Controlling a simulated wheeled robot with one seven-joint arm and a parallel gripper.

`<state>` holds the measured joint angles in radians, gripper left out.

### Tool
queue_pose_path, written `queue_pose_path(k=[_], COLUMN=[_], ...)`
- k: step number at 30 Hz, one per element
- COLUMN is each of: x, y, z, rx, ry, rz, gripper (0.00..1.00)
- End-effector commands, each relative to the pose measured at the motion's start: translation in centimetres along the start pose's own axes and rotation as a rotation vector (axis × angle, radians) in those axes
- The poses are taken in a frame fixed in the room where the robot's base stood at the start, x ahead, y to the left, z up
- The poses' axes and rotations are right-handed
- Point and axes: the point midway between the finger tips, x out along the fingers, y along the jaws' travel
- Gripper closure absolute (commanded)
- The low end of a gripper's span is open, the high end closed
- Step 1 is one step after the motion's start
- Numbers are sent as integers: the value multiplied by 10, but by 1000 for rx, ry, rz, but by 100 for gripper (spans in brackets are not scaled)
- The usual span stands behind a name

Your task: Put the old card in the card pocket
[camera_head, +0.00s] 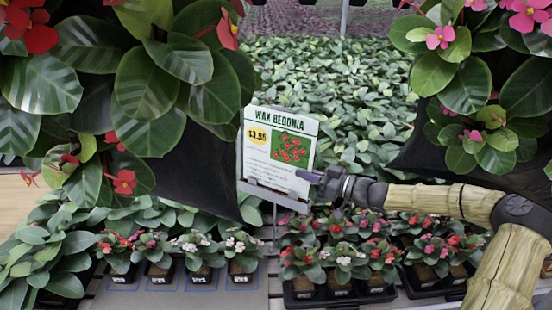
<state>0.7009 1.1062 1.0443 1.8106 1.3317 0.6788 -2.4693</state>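A white card (281,149) printed "WAX BEGONIA", with a yellow price spot and a picture of red flowers, stands upright, slightly tilted, in the middle. Its lower edge meets a grey holder strip (277,195), which looks like the card pocket. I cannot tell how far the card sits inside it. My gripper (314,178) comes in from the right, and a purplish fingertip overlaps the card's lower right edge. Any finger behind the card is hidden, so I cannot tell whether the gripper is shut on it.
Large hanging plants with red flowers (123,180) at left and pink flowers (439,38) at right flank the card. Black trays of small potted begonias (340,290) stand below on slats. A dense bed of green plants (345,90) lies behind.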

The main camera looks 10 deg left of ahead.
Motion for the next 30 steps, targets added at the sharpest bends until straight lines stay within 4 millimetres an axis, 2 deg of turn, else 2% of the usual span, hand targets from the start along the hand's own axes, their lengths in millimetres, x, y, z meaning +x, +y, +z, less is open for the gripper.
queue_pose_path(k=[5,30], x=[0,0], y=[0,0], z=[-3,-43], rx=[-1,-2], ry=[0,0], rz=[0,0], gripper=[100,100])
